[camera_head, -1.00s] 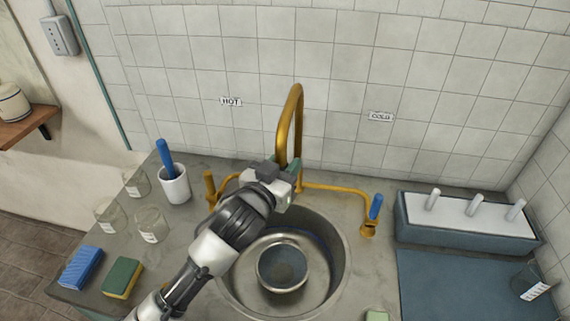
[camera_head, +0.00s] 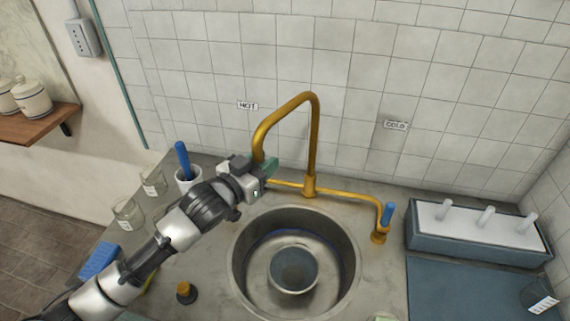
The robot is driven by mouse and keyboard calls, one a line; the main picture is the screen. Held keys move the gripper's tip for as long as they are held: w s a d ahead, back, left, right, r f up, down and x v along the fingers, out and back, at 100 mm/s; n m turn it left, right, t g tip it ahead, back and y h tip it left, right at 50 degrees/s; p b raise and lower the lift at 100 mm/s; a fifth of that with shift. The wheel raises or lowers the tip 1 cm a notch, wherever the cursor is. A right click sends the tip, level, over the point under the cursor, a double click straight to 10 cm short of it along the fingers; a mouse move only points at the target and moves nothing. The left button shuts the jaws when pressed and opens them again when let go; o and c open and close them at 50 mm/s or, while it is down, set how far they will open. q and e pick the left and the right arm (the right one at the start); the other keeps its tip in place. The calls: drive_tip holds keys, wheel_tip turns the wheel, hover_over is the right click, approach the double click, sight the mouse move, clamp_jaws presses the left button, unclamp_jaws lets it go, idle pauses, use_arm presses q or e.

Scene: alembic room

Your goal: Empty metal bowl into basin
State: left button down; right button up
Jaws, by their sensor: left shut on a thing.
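The metal bowl (camera_head: 293,270) sits upright inside the round metal basin (camera_head: 240,262). Its inside looks grey-blue, and I cannot tell for sure whether that is liquid. My left gripper (camera_head: 264,172) is above the basin's back left rim, apart from the bowl. It is shut on the hanging end of the brass faucet spout (camera_head: 312,130), which is turned to the left. The jaws partly hide the spout's end. My right gripper is not in view.
A white cup with a blue-handled tool (camera_head: 183,160), glass jars (camera_head: 128,212) and a blue sponge (camera_head: 97,262) stand left. A dark stopper (camera_head: 186,293) lies left of the basin. A blue-handled tap (camera_head: 386,216), peg rack (camera_head: 480,238) and blue mat (camera_head: 450,290) are right.

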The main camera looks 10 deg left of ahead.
use_arm(q)
drive_tip(key=shift+w+a, duration=0.9)
drive_tip(key=shift+a, duration=0.25)
drive_tip(key=shift+w+a, duration=0.85)
drive_tip(key=shift+a, duration=0.25)
drive_tip(key=c, duration=0.8)
unclamp_jaws()
drive_tip(key=b+v, duration=0.3)
drive_tip(key=v, duration=0.7)
drive_tip(key=shift+s+a, duration=0.2)
drive_tip(key=shift+s, duration=0.15)
